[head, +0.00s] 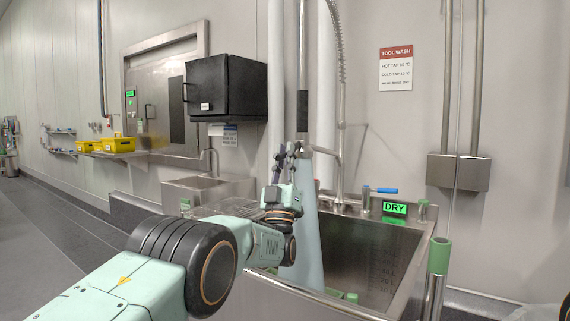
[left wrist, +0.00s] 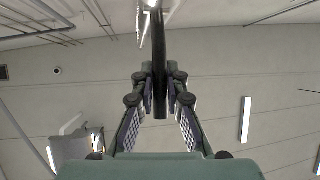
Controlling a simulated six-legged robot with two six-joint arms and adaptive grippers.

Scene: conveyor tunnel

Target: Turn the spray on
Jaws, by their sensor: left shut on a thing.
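A black spray handle (head: 302,112) hangs upright on a thin metal pipe above the sink (head: 366,255). My left gripper (head: 290,152) is shut around its lower part. In the left wrist view the dark handle (left wrist: 159,50) stands between the two fingertips of my left gripper (left wrist: 160,78). A pale blue cone (head: 305,225) widens from below the gripper down into the sink; it looks like spraying water. A green lit sign (head: 395,208) on the sink's back edge reads DRY. The trigger is hidden by my fingers. My right gripper is not in view.
A tap (head: 339,175) with a coiled hose stands behind the handle. A blue lever (head: 386,190) sits on the sink's back edge. A green-topped post (head: 438,256) stands at the right. A black cabinet (head: 228,90) hangs on the wall at left.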

